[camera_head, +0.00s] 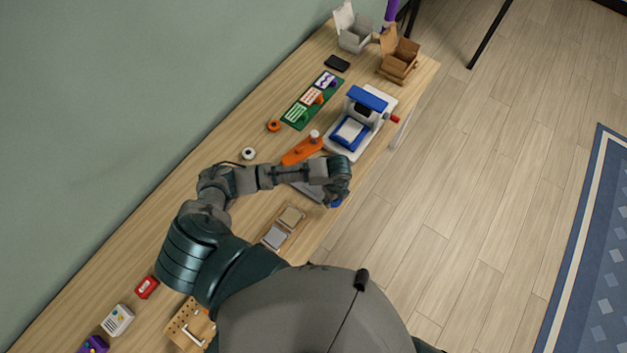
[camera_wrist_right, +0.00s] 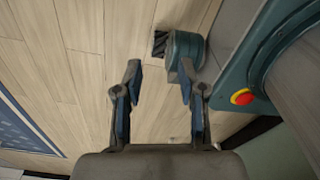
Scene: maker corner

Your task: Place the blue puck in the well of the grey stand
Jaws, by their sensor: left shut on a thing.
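My left gripper (camera_head: 338,194) reaches over the table's right edge in the head view and is shut on the blue puck (camera_head: 336,203). Only a small part of the puck shows below the fingers. A grey piece (camera_head: 305,189), which looks like the grey stand, lies just left of the puck and is partly covered by my forearm and gripper. Its well cannot be made out. My right gripper (camera_wrist_right: 155,88) shows in the right wrist view, open and empty above the wood floor, with its fingers well apart.
Two small square trays (camera_head: 291,216) lie nearer to me on the table. An orange tool (camera_head: 302,151) lies just beyond my forearm. A blue and white machine (camera_head: 354,127) stands farther back. A white roll (camera_head: 248,153) sits left. Open floor (camera_head: 450,200) lies right of the table.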

